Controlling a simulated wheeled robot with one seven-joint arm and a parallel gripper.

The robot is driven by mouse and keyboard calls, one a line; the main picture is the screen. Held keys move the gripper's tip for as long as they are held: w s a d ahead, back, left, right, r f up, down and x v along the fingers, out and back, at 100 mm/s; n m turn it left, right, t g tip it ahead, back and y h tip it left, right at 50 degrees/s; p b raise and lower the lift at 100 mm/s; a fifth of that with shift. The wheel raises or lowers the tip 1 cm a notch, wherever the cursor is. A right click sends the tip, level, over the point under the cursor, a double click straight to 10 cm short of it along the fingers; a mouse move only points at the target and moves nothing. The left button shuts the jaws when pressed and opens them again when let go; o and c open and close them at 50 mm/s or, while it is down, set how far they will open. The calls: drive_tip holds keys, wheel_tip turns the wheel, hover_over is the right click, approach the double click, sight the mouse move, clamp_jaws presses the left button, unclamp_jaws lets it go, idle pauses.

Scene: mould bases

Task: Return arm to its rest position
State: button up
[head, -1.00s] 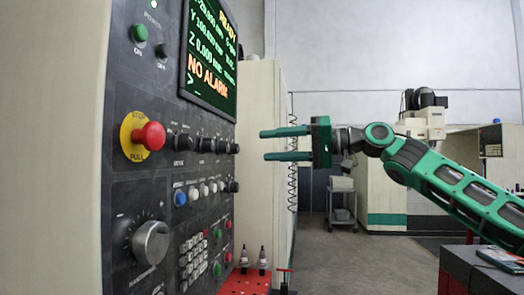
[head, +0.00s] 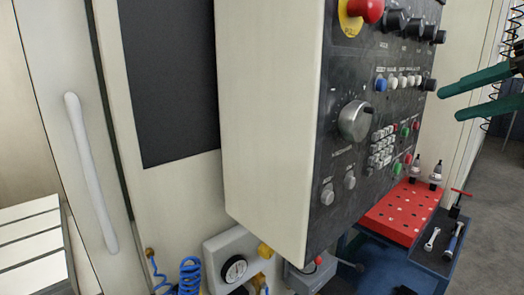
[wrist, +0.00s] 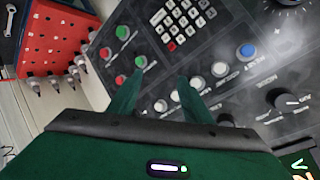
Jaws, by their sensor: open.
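My green gripper (head: 478,94) is at the right edge of the head view, its two fingers pointing left toward the control panel. The fingers are apart and nothing is between them. In the wrist view the open fingers (wrist: 160,92) show in front of the dark panel (wrist: 225,60) with its keypad, buttons and knobs. I cannot tell from these views how far the fingertips are from the panel. Most of my arm is outside the head view.
A red perforated rack (head: 398,212) with tool holders stands below the panel, beside a dark tray (head: 437,243) with wrenches. A red emergency button (head: 369,10) sits high on the panel. A gauge box (head: 233,262) and blue coiled hose (head: 190,275) are low on the machine.

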drive_tip(key=s+f+m+g+h, duration=0.1)
drive_tip(key=s+f+g, duration=0.3)
drive_tip(key=f, duration=1)
drive_tip(key=s+a+f+m+g+h, duration=0.1)
drive_tip(key=s+f+g+h, duration=0.3)
drive_tip(key=f, duration=1)
drive_tip(key=shift+s+f, duration=0.3)
drive_tip(key=shift+s, duration=0.95)
drive_tip(key=s+f+g, duration=0.1)
drive_tip(key=s+f, duration=0.2)
drive_tip(key=s+f+g, duration=0.2)
drive_tip(key=s+f, duration=0.1)
drive_tip(key=s, duration=0.1)
drive_tip(key=shift+f+m, duration=0.3)
drive_tip(key=shift+f, duration=0.1)
drive_tip(key=shift+c, duration=0.3)
